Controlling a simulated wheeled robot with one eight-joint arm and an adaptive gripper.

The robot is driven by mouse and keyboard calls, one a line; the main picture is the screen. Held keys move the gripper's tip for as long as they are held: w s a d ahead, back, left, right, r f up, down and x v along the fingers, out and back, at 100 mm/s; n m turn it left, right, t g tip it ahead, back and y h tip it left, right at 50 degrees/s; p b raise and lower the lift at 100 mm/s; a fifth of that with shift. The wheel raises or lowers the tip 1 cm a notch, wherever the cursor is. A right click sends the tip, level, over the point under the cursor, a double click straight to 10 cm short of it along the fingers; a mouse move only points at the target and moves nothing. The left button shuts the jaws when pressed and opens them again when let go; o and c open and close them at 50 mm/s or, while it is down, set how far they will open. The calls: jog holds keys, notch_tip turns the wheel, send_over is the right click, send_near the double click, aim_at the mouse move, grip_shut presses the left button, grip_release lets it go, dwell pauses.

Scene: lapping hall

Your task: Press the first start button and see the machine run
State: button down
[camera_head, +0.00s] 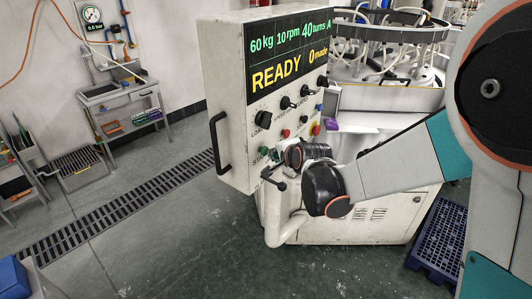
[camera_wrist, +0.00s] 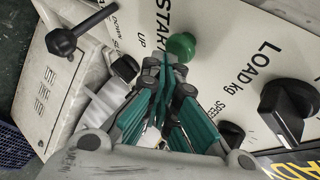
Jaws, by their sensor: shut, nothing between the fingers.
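The control box (camera_head: 225,60) has a display (camera_head: 290,55) reading READY, 0 made, 60 kg, 10 rpm and 40 turns. The green button (camera_head: 264,151) sits low on its face above a partly covered START label. In the wrist view the green button (camera_wrist: 181,46) stands beside the word START. My gripper (camera_head: 284,158) is at the lower part of the panel. In the wrist view my gripper (camera_wrist: 167,62) is shut and empty, its tips right by the green button. I cannot tell whether they touch it.
A black-knobbed lever (camera_wrist: 62,42) sticks out near the green button, and the LOAD knob (camera_wrist: 288,108) is on its other side. A red button (camera_head: 286,133) is close by. A handle (camera_head: 219,140) is on the box's side. The machine's ring top (camera_head: 390,35) stands behind.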

jog(key=shift+w+a, duration=0.25)
jog(key=shift+a, duration=0.15)
dwell(0.8)
jog(key=shift+d, duration=0.1)
jog(key=shift+s+d+b, duration=0.35)
jog(key=shift+s+d, duration=0.15)
jog(key=shift+d, duration=0.2)
jog(key=shift+s+d, duration=0.45)
jog(key=shift+d, duration=0.25)
jog(key=shift+s+d, duration=0.45)
jog(key=shift+d, duration=0.25)
jog(key=shift+s+d, duration=0.45)
jog(key=shift+d, duration=0.25)
jog(key=s+d+f+n+g+h+b, duration=0.1)
jog(key=s+d+f+n+b, duration=0.3)
jog(key=s, duration=0.6)
jog(key=s+d+f+n+g+h+b, duration=0.1)
jog(key=s+d+f+n+h+b, duration=0.1)
jog(key=s+d+f+n+b, duration=0.2)
jog(key=s+d+f+n+g+h+b, duration=0.1)
jog(key=s+d+f+n+b, duration=0.3)
jog(key=s+d+b, duration=0.5)
jog(key=s+f+b, duration=0.2)
jog(key=s, duration=0.5)
jog(key=shift+s+d+g+h+b, duration=0.15)
jog(key=shift+g+h+b, duration=0.15)
jog(key=shift+b, duration=0.1)
